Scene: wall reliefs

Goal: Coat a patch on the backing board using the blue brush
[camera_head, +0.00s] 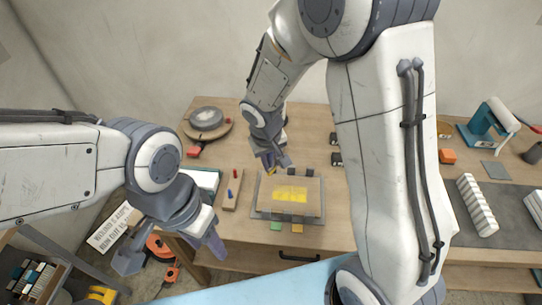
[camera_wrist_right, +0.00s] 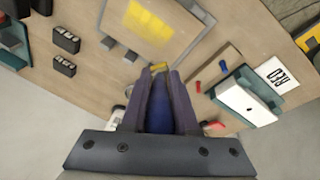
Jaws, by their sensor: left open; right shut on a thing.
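The backing board (camera_head: 312,207) lies flat on a grey base on the workbench, with a yellow patch (camera_head: 290,193) across its middle. In the right wrist view the board (camera_wrist_right: 189,28) and its yellow patch (camera_wrist_right: 146,22) are at the top, partly cut off. My right gripper (camera_head: 275,160) is over the board's far left edge, shut on the blue brush. The brush's blue handle (camera_wrist_right: 159,112) lies between the fingers, and its tip (camera_wrist_right: 158,67) is yellow. I cannot tell whether the tip touches the board. My left gripper (camera_head: 172,252) is open and empty, in front of the bench's left side.
A wooden holder (camera_head: 231,190) with a red and a blue peg stands left of the board. Green (camera_head: 276,226) and orange (camera_head: 297,228) squares are at its near edge. Black blocks (camera_head: 335,159) lie behind right. A turntable (camera_head: 207,119) is at the back left. My right arm hides the bench's middle right.

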